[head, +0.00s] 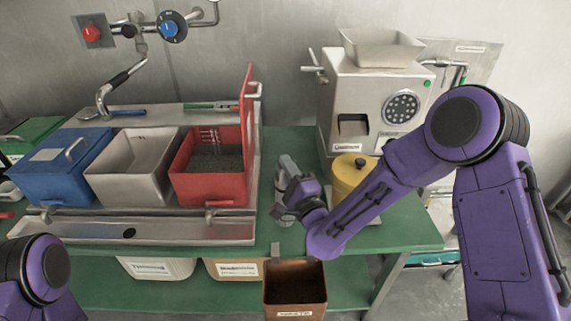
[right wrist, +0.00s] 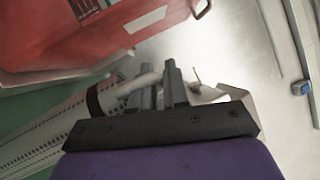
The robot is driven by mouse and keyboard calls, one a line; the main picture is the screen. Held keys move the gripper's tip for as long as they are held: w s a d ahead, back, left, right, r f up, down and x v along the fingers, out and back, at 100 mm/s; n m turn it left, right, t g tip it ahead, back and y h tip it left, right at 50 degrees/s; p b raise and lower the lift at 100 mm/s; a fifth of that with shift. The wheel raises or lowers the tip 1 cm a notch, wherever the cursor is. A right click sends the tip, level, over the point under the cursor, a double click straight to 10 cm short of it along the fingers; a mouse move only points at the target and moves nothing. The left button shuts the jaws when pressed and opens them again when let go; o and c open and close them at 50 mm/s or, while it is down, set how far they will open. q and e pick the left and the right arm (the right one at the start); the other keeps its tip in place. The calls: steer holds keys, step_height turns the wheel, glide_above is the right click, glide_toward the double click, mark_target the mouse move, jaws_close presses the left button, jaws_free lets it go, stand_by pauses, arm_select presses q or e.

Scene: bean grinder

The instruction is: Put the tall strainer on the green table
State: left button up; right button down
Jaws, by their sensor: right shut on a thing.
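The tall strainer (right wrist: 45,140) is a long perforated metal cylinder, slanting across the lower left of the right wrist view. My right gripper (right wrist: 165,92) is shut on it near its dark band and pale handle; the exact grip is partly hidden. In the head view my right gripper (head: 290,200) is over the green table (head: 395,228), between the red bin and the yellow canister. The strainer shows there as a grey piece (head: 286,168), partly hidden by the gripper. I cannot tell whether it touches the table. My left gripper is out of view.
Blue (head: 62,168), white (head: 133,165) and red (head: 208,172) bins stand in the metal sink unit at left. A yellow canister (head: 350,178) is just right of my gripper, before the grinder (head: 365,100). A brown box (head: 296,284) is below the front edge.

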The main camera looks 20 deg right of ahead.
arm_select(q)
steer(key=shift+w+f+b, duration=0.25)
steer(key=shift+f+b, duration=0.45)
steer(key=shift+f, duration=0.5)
arm_select(e)
steer(key=f, duration=0.3)
steer(key=shift+w, duration=0.3)
steer(key=shift+f, duration=0.15)
arm_select(q)
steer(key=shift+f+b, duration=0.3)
steer(key=shift+b, duration=0.05)
arm_select(e)
steer(key=shift+f, duration=0.3)
steer(key=c, duration=1.1)
jaws_free()
steer(key=shift+r, duration=0.1)
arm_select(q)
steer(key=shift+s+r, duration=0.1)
arm_select(e)
steer(key=shift+o, duration=0.2)
steer(key=shift+s, duration=0.2)
steer(key=shift+w, duration=0.1)
